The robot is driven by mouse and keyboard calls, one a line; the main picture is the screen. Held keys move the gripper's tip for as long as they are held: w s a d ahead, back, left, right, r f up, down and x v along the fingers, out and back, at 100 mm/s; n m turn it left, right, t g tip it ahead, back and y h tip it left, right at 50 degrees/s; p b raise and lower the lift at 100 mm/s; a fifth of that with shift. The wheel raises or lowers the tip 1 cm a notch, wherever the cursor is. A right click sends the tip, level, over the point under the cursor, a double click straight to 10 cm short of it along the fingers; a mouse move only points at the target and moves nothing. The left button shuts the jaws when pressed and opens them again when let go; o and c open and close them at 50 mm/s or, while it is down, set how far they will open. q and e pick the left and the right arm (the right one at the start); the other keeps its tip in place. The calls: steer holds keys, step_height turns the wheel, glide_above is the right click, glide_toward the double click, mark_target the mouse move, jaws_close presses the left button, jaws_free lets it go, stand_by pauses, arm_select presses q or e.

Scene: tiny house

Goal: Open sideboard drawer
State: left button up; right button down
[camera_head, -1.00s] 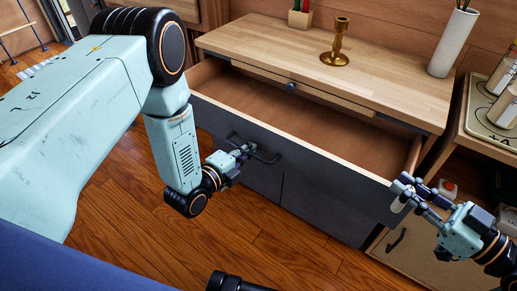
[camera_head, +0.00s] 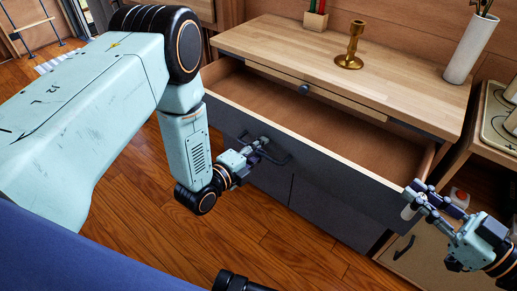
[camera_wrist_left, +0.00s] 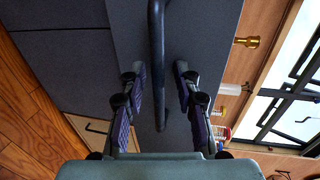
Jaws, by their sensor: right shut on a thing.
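The sideboard's wide dark drawer (camera_head: 325,168) stands pulled out, and its empty brown inside shows. Its dark bar handle (camera_head: 281,160) is on the left part of the front. It also shows in the left wrist view (camera_wrist_left: 157,35). My left gripper (camera_head: 262,143) is at this handle. In the left wrist view its fingers (camera_wrist_left: 159,74) are spread, one on each side of the bar, with gaps.
The wooden sideboard top (camera_head: 290,48) holds a brass candlestick (camera_head: 351,47), a white vase (camera_head: 468,48) and a pencil holder (camera_head: 315,20). A small knob (camera_head: 304,88) is under the top. A side table (camera_head: 478,140) stands at right. Wooden floor (camera_head: 250,235) is free in front.

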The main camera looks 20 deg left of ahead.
arm_select(q)
steer(key=v, duration=1.2)
steer(key=shift+s+f, duration=0.1)
steer(key=shift+f, duration=0.05)
